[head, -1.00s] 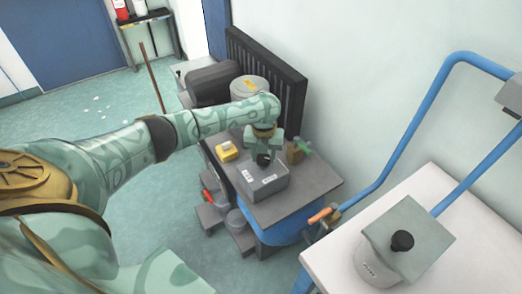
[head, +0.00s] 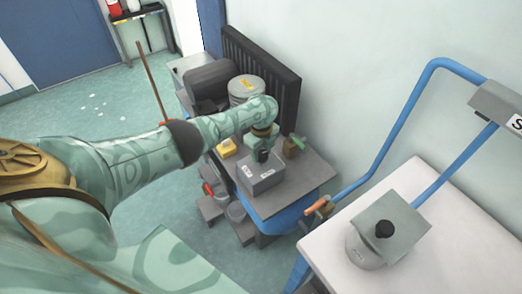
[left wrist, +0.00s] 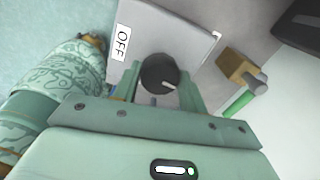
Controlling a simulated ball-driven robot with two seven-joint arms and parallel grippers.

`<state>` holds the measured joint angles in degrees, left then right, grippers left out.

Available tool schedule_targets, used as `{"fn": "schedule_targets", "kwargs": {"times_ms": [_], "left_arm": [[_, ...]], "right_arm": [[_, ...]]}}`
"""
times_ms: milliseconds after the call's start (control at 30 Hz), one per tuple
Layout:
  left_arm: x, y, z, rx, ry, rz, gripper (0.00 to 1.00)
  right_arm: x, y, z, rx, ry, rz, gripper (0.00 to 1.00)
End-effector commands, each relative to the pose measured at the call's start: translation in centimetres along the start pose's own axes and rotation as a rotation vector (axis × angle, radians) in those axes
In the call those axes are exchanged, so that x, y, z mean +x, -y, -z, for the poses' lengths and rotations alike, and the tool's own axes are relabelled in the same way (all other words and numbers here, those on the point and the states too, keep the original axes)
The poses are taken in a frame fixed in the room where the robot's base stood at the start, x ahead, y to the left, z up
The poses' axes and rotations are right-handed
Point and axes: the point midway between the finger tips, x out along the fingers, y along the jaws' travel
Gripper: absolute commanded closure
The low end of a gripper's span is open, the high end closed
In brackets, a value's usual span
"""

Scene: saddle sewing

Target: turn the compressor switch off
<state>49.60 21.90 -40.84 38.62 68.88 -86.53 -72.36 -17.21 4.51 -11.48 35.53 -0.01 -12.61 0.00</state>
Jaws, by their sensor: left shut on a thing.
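The compressor switch is a black round knob (left wrist: 159,74) with a white pointer mark, on top of a grey box (head: 261,180). In the left wrist view the box top carries an "OFF" label (left wrist: 122,43) left of the knob. The pointer mark lies toward the knob's right side, away from that label. My left gripper (head: 262,150) reaches down onto the box from above. In the left wrist view its fingers (left wrist: 158,84) stand on both sides of the knob and are shut on it. My right gripper is out of view.
The box stands on a grey bench top (head: 310,180) over a blue tank (head: 282,222). A yellow item (head: 226,147) and a brass valve with a green handle (head: 293,147) sit close by. A white table (head: 440,240) with a blue pipe frame (head: 405,120) is at the right.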

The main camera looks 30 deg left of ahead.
Motion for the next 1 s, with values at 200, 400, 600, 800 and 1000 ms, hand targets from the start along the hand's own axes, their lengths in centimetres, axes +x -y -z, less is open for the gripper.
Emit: {"fn": "schedule_targets", "kwargs": {"times_ms": [200, 400, 600, 800, 1000], "left_arm": [[-0.07, 0.0, -0.04, -0.079, 0.001, 0.0, 0.81], [-0.03, -0.01, -0.08, -0.106, 0.002, 0.0, 0.81], [-0.03, 0.0, -0.1, -0.111, 0.002, 0.001, 0.81], [-0.04, 0.01, -0.11, -0.111, 0.002, 0.001, 0.55], [-0.03, 0.01, -0.07, -0.11, 0.001, 0.001, 0.36]], "right_arm": [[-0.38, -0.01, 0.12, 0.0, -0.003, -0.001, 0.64], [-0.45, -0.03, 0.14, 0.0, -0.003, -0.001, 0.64], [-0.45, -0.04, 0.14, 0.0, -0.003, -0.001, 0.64], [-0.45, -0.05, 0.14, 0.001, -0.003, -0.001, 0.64], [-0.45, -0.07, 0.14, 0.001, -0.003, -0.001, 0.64]]}}
